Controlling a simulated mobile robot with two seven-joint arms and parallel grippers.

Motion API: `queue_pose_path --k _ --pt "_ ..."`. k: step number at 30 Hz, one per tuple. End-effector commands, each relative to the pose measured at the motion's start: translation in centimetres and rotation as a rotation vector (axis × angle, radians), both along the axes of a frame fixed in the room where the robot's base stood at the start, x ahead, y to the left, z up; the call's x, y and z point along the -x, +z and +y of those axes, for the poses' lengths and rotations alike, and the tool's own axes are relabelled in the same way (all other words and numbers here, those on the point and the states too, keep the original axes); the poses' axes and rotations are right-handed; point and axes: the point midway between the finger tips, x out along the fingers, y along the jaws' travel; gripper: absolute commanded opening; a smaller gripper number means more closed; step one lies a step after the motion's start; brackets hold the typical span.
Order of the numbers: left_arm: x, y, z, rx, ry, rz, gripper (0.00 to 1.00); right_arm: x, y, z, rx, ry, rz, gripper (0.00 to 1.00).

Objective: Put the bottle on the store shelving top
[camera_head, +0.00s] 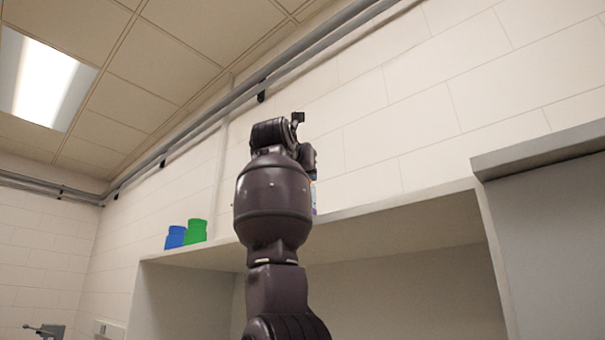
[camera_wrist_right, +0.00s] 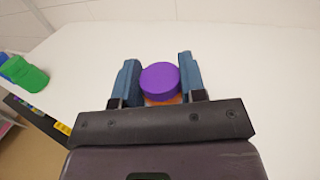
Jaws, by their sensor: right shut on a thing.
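A bottle with a purple cap (camera_wrist_right: 160,80) and a bit of orange body below it is between the blue fingers of my right gripper (camera_wrist_right: 158,72), which is shut on it. In the head view my right arm hides most of the gripper; only a thin strip of the bottle (camera_head: 314,198) shows beside the arm, just above the shelving's front edge. The store shelving top (camera_wrist_right: 245,85) is a white surface under the bottle in the right wrist view; its front edge (camera_head: 400,204) shows in the head view. I cannot tell whether the bottle touches it. My left gripper is not in view.
A blue container (camera_head: 175,237) and a green container (camera_head: 196,231) stand at the left end of the shelving top. A grey raised cabinet (camera_head: 545,150) borders it on the right. A tiled wall (camera_head: 420,120) is behind. The white surface right of the bottle is clear.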

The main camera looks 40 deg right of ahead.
Motion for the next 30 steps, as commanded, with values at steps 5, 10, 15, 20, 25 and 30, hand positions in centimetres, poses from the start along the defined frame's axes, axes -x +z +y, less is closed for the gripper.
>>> queue_pose_path --k 5,10,15,20,25,30 --pt "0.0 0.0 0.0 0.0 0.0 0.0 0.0 0.0 -0.1 0.0 0.0 0.0 0.0 0.58" --pt "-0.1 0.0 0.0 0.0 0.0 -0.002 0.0 0.0 -0.1 0.0 0.0 0.0 0.001 0.64" --pt "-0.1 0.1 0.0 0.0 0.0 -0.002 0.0 0.0 0.0 0.0 0.0 -0.001 0.001 0.64" --pt "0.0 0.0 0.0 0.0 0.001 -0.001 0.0 0.4 0.3 0.9 0.002 0.002 -0.001 0.64" --pt "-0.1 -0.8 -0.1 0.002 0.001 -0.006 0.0 1.8 0.1 3.6 0.002 0.004 -0.002 0.64" --pt "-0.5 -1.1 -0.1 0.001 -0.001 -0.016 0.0 3.3 0.1 6.6 0.001 0.004 -0.002 0.64"
